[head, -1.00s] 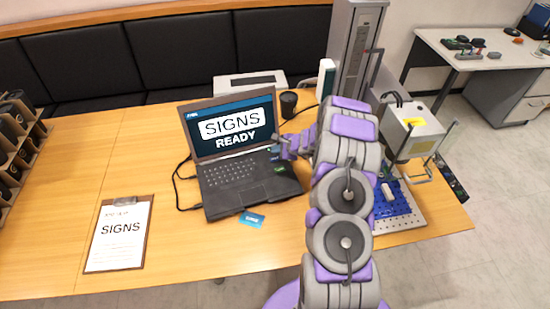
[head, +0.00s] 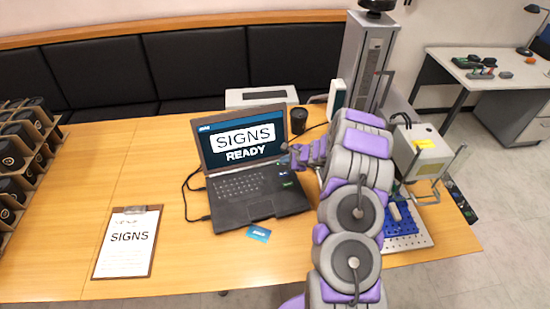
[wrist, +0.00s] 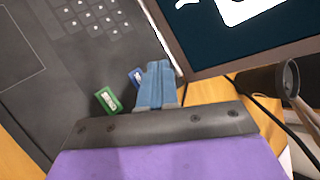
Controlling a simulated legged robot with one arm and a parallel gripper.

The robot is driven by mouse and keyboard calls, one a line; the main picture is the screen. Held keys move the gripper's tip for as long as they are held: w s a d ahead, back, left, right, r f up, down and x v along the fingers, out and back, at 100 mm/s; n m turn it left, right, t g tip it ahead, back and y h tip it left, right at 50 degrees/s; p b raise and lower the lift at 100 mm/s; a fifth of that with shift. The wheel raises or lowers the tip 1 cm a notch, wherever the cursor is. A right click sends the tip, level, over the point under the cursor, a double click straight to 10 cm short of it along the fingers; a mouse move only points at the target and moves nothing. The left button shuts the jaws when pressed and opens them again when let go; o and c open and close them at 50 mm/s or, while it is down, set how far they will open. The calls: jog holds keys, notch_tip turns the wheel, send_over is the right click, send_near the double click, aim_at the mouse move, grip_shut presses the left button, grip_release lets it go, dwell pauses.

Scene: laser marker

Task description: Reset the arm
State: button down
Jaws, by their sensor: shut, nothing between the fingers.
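My purple and grey arm reaches up from the bottom of the head view. My gripper (head: 292,157) is at the right edge of the open laptop (head: 250,190), above its keyboard side near the screen hinge. In the wrist view my gripper (wrist: 157,72) is shut, its blue-grey fingers together with nothing between them. A green key label (wrist: 108,100) and a blue one (wrist: 136,77) show on the laptop beside the fingers. The laptop screen reads "SIGNS READY".
A black cup (head: 298,120) stands behind the laptop. The laser marker (head: 420,155) with a blue perforated bed (head: 400,228) is right of my arm. A clipboard (head: 127,242) lies front left, and a blue card (head: 259,233) in front of the laptop. The table's middle left is clear.

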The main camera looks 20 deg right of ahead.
jog(key=s+a+r+n+g+y, duration=0.2)
jog(key=s+a+r+n, duration=0.25)
jog(key=a+r, duration=0.5)
jog(key=s+a+r+n+g+y, duration=0.1)
jog(key=s+a+r+n+y, duration=0.15)
jog(key=a+r+n, duration=0.5)
jog(key=s+a+r+n+g+h, duration=0.1)
jog(key=s+a+r+n+g, duration=0.1)
jog(key=s+a+r, duration=0.45)
jog(key=s+a+r+n+g+h, duration=0.15)
jog(key=s+a, duration=0.25)
jog(key=s, duration=0.5)
jog(key=s+d+r+n+g+h, duration=0.1)
jog(key=s+d+n+h, duration=0.2)
jog(key=s, duration=1)
jog(key=s+d+r+n+g+h, duration=0.2)
jog(key=s+d, duration=0.3)
jog(key=s, duration=0.8)
jog(key=shift+s+r+n+h, duration=0.3)
jog(key=shift+n+h, duration=0.2)
jog(key=shift+n, duration=0.15)
